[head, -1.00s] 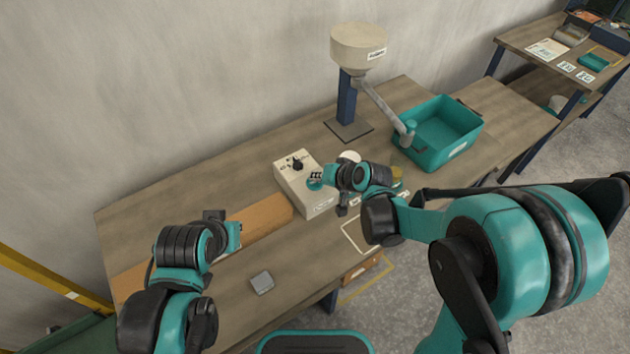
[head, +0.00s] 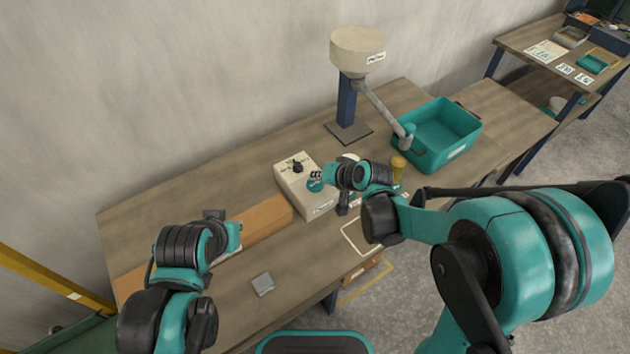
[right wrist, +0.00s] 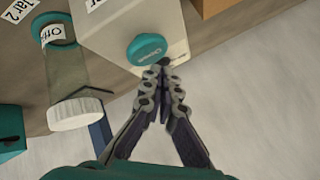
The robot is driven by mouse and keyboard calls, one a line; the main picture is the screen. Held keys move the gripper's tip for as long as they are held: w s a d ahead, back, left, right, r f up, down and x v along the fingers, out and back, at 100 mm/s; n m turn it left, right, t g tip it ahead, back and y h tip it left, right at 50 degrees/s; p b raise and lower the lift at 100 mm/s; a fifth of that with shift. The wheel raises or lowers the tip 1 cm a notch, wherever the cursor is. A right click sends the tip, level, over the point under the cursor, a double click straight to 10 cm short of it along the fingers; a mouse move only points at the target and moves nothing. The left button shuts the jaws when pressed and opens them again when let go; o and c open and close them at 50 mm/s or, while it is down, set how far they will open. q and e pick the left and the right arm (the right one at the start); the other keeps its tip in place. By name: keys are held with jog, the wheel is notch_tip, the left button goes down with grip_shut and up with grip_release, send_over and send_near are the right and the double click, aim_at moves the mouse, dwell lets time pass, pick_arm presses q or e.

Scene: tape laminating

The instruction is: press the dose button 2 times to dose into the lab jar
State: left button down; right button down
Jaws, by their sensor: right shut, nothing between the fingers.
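The dose box (head: 318,204) is a cream-white box with a black dial on the table, left of my right gripper. Its round teal button (right wrist: 147,48) shows in the right wrist view. My right gripper (right wrist: 163,66) is shut and empty, its fingertips at the button's edge; I cannot tell whether they touch it. A clear jar (right wrist: 64,72) with a white end (right wrist: 75,114) and a partly hidden label stands beside the box; I cannot tell if it is the lab jar. My left gripper (head: 236,236) is at the left, its fingers not clear.
A cream hopper (head: 357,48) on a blue post stands behind, its grey spout ending near a teal bin (head: 441,130). An amber cylinder (head: 398,168) stands right of my right wrist. An orange-brown strip (head: 262,219) and a grey block (head: 263,284) lie at the left.

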aim_at(317, 185)
notch_tip(317, 185, up, 5)
jog(key=p, duration=0.4)
dwell(0.3)
dwell(0.6)
jog(key=s+d+r+h, duration=0.3)
jog(key=s+d, duration=0.5)
jog(key=s, duration=0.2)
jog(key=s+d+r+n+h, duration=0.1)
jog(key=s+d+r+h, duration=0.1)
jog(key=s+d, duration=0.7)
jog(key=shift+s+d+r+h, duration=0.15)
jog(key=shift+s+r+h, duration=0.3)
jog(key=shift+r, duration=0.35)
